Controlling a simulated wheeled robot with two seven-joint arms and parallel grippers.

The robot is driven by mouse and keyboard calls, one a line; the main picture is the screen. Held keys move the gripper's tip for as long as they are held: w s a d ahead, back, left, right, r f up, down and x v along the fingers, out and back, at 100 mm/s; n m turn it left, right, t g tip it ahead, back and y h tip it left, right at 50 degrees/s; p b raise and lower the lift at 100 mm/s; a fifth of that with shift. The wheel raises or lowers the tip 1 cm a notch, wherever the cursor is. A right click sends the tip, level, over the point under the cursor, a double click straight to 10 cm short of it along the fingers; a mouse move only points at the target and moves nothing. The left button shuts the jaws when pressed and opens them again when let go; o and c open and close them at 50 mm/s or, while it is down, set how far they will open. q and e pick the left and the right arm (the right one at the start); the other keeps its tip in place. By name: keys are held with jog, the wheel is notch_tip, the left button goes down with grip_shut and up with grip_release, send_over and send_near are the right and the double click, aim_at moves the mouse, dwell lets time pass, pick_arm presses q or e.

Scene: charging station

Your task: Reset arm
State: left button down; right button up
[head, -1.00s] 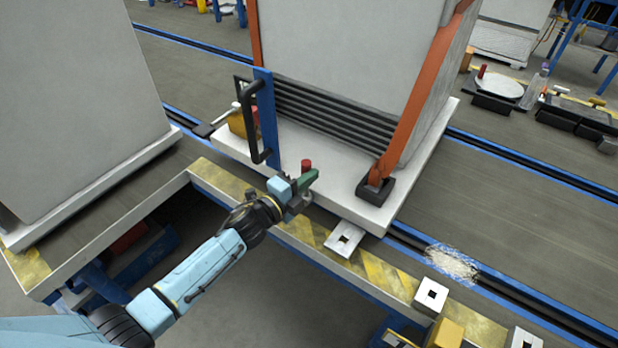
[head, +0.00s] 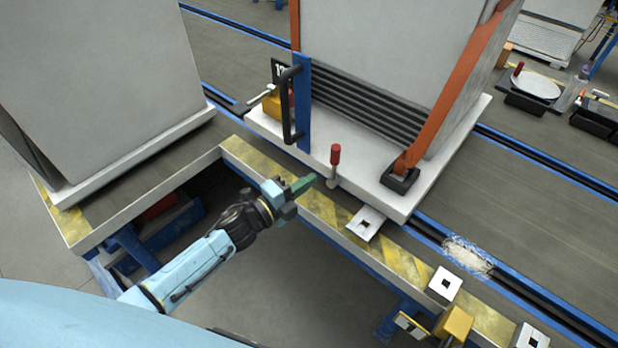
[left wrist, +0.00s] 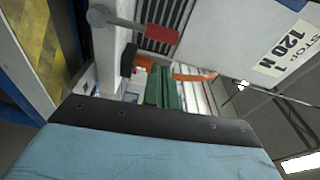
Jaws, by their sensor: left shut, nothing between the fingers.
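My left gripper (head: 304,184) is shut and empty, its green fingers just short of a lever with a red knob (head: 336,154). The lever stands upright at the front edge of the white base (head: 404,203) under a large grey unit. The fingers and the lever look apart. In the left wrist view the green fingers (left wrist: 165,88) lie together, and the red knob (left wrist: 163,34) is above them on its grey rod. My right gripper is not in view.
A black handle (head: 290,105) on a blue post stands at the unit's front. A yellow-black striped ledge (head: 325,208) runs below it, with white square plates (head: 444,284) to the right. Another grey unit (head: 100,90) stands at left. Open floor lies below the ledge.

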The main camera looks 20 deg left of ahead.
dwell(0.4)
